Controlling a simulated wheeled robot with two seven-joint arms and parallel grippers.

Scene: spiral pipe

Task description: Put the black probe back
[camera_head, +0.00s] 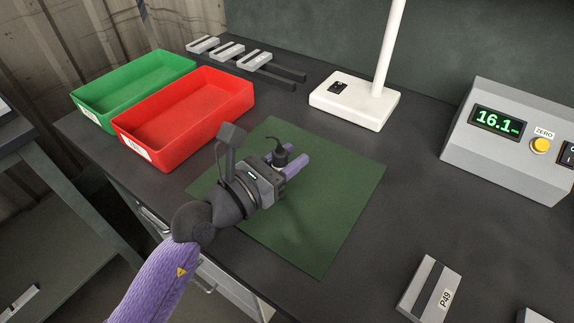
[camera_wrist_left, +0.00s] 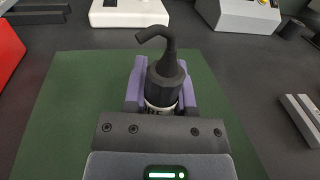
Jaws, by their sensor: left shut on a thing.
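The black probe (camera_wrist_left: 166,80) stands upright in the left wrist view, with a bent cable or hook at its top and a light lettered band low on its body. My left gripper (camera_wrist_left: 162,92) has its two purple fingers shut on it. In the head view the gripper (camera_head: 289,160) holds the probe (camera_head: 278,155) over the green mat (camera_head: 335,215). I cannot tell how far its lower end is above the mat. The gauge box (camera_head: 510,140) at the right shows a green reading of about 16.1. My right gripper is not in view.
A red bin (camera_head: 190,118) and a green bin (camera_head: 135,85) stand at the left. Several grey blocks sit on dark rails (camera_head: 275,72) behind. A white stand (camera_head: 355,105) with a pole is at the back. A block marked P49 (camera_head: 430,288) lies front right.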

